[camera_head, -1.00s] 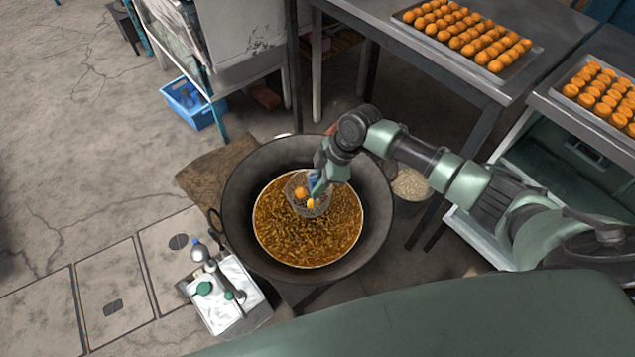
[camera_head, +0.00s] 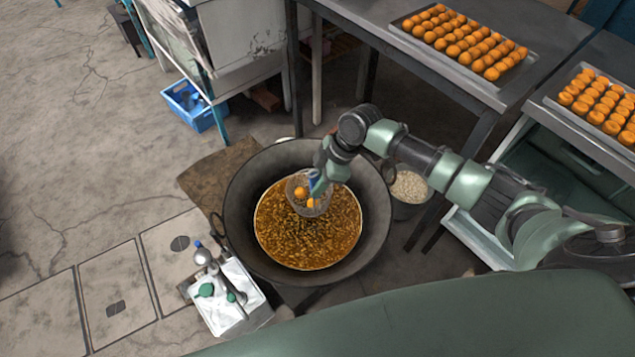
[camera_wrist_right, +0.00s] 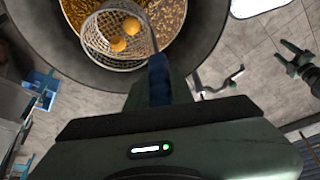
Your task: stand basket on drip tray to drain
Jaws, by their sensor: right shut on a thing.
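My right gripper (camera_head: 322,182) is shut on the blue handle (camera_wrist_right: 158,80) of a round wire basket (camera_head: 309,206). The basket hangs over the oil in the wok (camera_head: 240,215) and holds a few orange balls (camera_wrist_right: 131,25). Whether its bottom touches the oil I cannot tell. The basket also shows in the right wrist view (camera_wrist_right: 110,52).
Trays of orange balls (camera_head: 470,45) (camera_head: 600,105) stand on the metal tables at the right. A bucket of pale grains (camera_head: 409,188) stands against the wok's right side. A blue crate (camera_head: 192,105) is on the floor at upper left. The left floor is open.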

